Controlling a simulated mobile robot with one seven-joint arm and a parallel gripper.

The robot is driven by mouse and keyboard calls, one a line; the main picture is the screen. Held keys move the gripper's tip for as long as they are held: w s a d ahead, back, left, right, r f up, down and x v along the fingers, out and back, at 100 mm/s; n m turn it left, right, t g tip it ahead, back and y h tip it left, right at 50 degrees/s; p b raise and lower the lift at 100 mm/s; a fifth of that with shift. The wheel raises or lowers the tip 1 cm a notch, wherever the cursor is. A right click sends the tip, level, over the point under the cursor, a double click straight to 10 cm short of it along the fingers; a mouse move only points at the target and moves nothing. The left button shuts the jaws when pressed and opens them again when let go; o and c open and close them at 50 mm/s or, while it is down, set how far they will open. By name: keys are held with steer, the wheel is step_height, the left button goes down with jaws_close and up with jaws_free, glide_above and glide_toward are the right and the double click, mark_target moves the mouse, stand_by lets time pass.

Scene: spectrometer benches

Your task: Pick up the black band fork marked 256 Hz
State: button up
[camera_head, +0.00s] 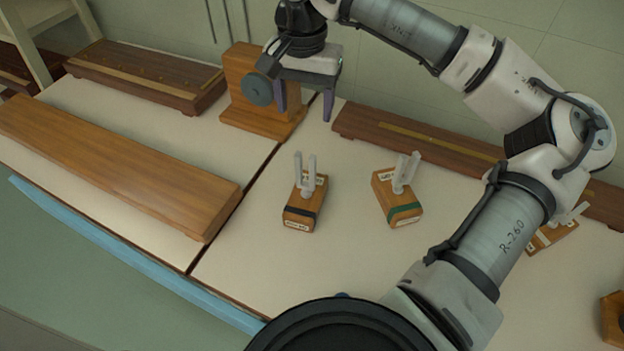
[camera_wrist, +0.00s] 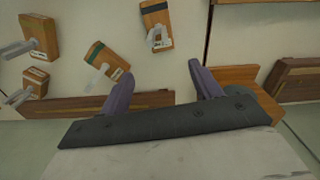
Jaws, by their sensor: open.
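The black band fork (camera_head: 301,213) stands on the bench left of centre in the head view: a wooden box with a black band, a label and a pale two-pronged fork. In the wrist view it is at the top centre (camera_wrist: 156,14); the number on its label is too small to read. The green band fork (camera_head: 397,205) stands to its right, and left of it in the wrist view (camera_wrist: 98,60). My gripper (camera_head: 305,114) is open and empty, above the bench behind the black band fork, beside the wooden stand. Its fingers also show in the wrist view (camera_wrist: 160,76).
A long dark board (camera_head: 365,125) lies along the back. A large wooden beam (camera_head: 115,170) lies on the left bench. Another fork (camera_head: 553,237) is partly behind my arm.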

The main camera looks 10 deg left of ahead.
steer(key=shift+s+d+f+p, duration=0.15)
steer(key=shift+f+p, duration=0.45)
steer(key=shift+f, duration=1.65)
steer(key=shift+s+a+f+p, duration=0.15)
steer(key=shift+f+p, duration=0.5)
steer(key=shift+f, duration=1.6)
steer(key=shift+s+d+f+p, duration=0.15)
steer(key=shift+f+p, duration=0.45)
steer(key=shift+f, duration=1.65)
jaws_close()
